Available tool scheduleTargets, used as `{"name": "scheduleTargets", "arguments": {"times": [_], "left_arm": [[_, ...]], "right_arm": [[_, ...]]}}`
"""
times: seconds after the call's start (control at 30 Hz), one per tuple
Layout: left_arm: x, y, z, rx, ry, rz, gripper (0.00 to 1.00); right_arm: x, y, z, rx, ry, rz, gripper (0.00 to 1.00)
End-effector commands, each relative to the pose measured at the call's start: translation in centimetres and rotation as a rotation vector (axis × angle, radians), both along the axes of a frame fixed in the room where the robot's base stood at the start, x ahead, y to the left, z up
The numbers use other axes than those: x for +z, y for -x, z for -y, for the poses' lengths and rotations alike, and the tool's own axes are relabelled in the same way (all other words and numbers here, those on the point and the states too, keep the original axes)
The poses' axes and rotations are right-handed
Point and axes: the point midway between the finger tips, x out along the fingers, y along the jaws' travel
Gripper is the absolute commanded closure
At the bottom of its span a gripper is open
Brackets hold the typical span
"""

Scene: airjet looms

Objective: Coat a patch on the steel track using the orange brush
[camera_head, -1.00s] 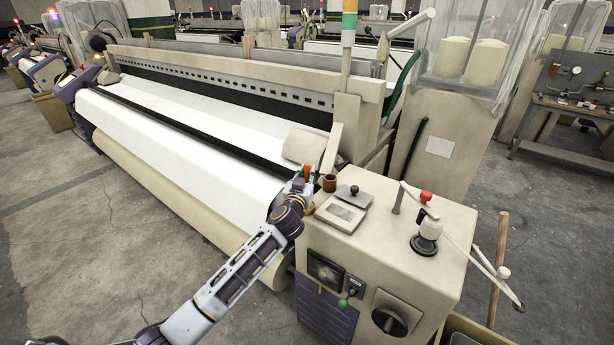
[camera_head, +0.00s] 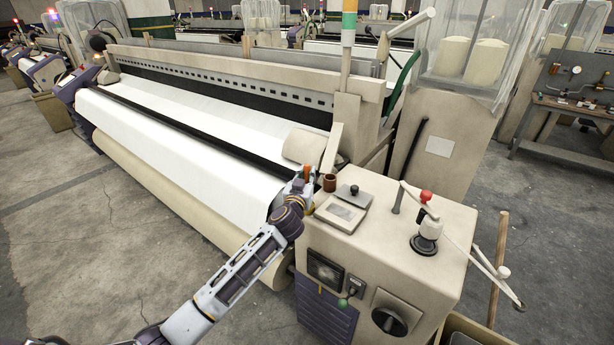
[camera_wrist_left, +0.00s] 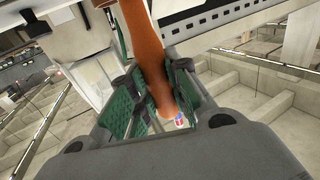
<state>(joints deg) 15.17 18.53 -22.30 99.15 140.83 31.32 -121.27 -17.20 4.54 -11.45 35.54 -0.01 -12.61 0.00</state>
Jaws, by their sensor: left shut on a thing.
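My left gripper (camera_head: 305,183) is at the right end of the loom, beside the control cabinet top. In the left wrist view its green-padded fingers (camera_wrist_left: 152,95) are shut on the orange brush (camera_wrist_left: 149,55). The brush handle runs between the fingers toward the top of that view; its bristles do not show. In the head view only a small orange piece of the brush (camera_head: 307,171) shows above the gripper. A small brown pot (camera_head: 329,182) stands just right of the gripper. I cannot make out the steel track for certain. My right gripper is not in view.
The cabinet (camera_head: 400,245) carries a flat grey device (camera_head: 341,213), a black-knobbed plate (camera_head: 353,195) and a lever with a red knob (camera_head: 426,197). White cloth (camera_head: 180,138) covers the loom to the left. The grey floor (camera_head: 80,240) at left is open.

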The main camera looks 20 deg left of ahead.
Motion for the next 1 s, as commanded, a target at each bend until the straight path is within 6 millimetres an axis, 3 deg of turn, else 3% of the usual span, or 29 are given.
{"name": "scheduleTargets", "arguments": {"times": [1.0], "left_arm": [[-0.73,0.0,0.0,0.0,0.001,-0.001,1.0]], "right_arm": [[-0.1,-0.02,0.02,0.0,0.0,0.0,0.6]]}}
